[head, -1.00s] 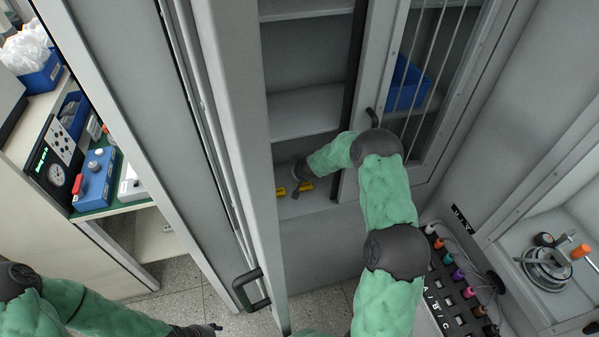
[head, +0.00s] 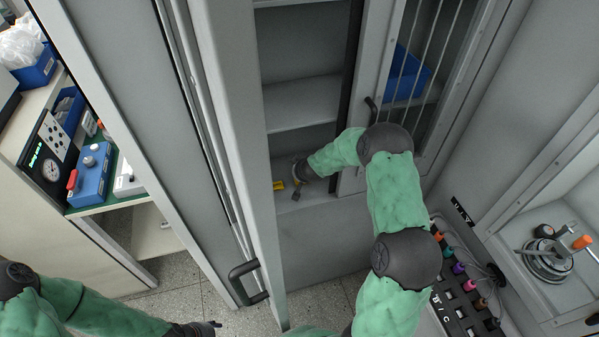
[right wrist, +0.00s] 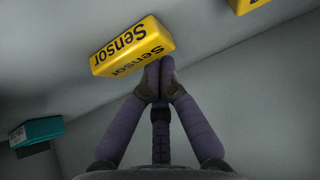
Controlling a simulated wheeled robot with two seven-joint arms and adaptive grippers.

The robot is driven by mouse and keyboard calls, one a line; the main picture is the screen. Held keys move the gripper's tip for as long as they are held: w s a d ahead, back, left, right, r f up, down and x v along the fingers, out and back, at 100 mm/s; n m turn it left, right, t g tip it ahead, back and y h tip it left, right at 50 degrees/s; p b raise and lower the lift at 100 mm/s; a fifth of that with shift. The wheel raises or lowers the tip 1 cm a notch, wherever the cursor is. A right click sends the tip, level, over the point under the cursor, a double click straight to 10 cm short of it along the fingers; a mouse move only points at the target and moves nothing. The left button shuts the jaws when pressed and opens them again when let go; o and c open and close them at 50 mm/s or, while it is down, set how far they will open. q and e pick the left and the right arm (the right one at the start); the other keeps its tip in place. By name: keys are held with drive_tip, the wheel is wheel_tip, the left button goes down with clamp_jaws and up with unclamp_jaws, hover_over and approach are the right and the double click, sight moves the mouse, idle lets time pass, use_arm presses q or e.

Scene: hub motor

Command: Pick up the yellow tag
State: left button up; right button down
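A yellow tag (right wrist: 132,47) marked "Sensor" lies just beyond the tips of my right gripper (right wrist: 158,70) in the right wrist view. The fingers meet with no clear gap; whether they touch the tag I cannot tell. A second yellow tag (right wrist: 246,4) is cut off at the top right. In the head view my right gripper (head: 299,180) is low in the cabinet, with one yellow tag (head: 279,185) to its left and another yellow patch (head: 296,183) partly hidden by it. My left gripper (head: 207,329) is at the bottom edge, its fingers unclear.
A teal tag (right wrist: 35,133) is at the left in the right wrist view. The cabinet's shelf (head: 303,116) is above my right gripper, and its open door (head: 228,150) stands to the left. A sliding glass panel with a blue bin (head: 408,76) behind it is to the right.

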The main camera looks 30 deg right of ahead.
drive_tip(key=shift+s, duration=0.35)
drive_tip(key=s+b, duration=0.1)
drive_tip(key=s, duration=0.2)
drive_tip(key=s+a, duration=0.1)
drive_tip(key=s, duration=0.2)
drive_tip(key=s+a+b, duration=0.1)
drive_tip(key=s, duration=0.1)
drive_tip(key=shift+s+a+b, duration=0.15)
drive_tip(key=shift+s+b, duration=0.2)
drive_tip(key=shift+s, duration=0.05)
drive_tip(key=shift+r, duration=0.1)
